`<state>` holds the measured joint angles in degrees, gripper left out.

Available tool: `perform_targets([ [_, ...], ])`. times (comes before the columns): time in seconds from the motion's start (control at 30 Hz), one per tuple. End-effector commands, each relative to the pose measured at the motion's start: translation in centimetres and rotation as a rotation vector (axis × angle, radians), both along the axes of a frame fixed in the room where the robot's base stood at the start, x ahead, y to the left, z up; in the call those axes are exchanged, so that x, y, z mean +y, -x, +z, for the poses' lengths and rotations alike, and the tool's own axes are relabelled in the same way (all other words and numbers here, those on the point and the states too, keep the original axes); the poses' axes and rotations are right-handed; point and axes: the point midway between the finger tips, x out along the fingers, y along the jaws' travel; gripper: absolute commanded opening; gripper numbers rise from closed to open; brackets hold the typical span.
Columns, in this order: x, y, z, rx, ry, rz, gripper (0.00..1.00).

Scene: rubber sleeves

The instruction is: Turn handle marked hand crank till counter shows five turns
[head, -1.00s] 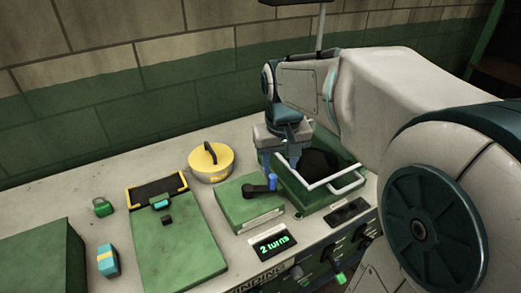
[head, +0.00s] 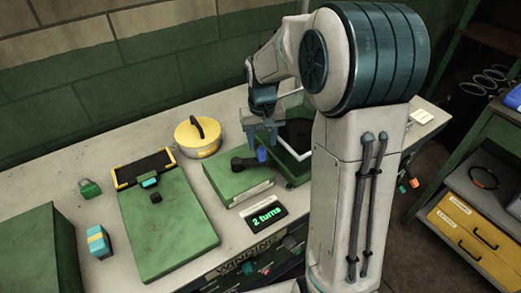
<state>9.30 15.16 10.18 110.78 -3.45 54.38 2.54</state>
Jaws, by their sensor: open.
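The hand crank is a dark arm with a blue upright knob (head: 262,154) on top of a green box (head: 238,181). The crank arm (head: 243,163) points right from its pivot. The counter display (head: 264,217) in front of the box reads "2 turns" in green. My gripper (head: 261,141) is open and points down just above and around the knob's position. I cannot tell whether its fingers touch the knob. My arm hides much of the bench to the right.
A dark-lined green bin (head: 297,150) stands right behind the crank box. A yellow round pot (head: 197,139), a green board (head: 165,225), a padlock (head: 90,188) and a blue-yellow block (head: 99,241) lie to the left. A shelf with yellow drawers (head: 470,238) stands at right.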

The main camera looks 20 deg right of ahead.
Motion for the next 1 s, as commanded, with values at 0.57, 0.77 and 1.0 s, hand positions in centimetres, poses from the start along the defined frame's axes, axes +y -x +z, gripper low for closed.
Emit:
perform_targets([
  [0.57,0.1,0.0,-4.9,-0.001,0.000,0.003,0.47],
  [0.77,0.1,0.0,-4.9,-0.001,0.000,0.003,0.22],
  [1.0,0.4,0.0,-4.9,-0.001,-0.001,0.002,0.00],
])
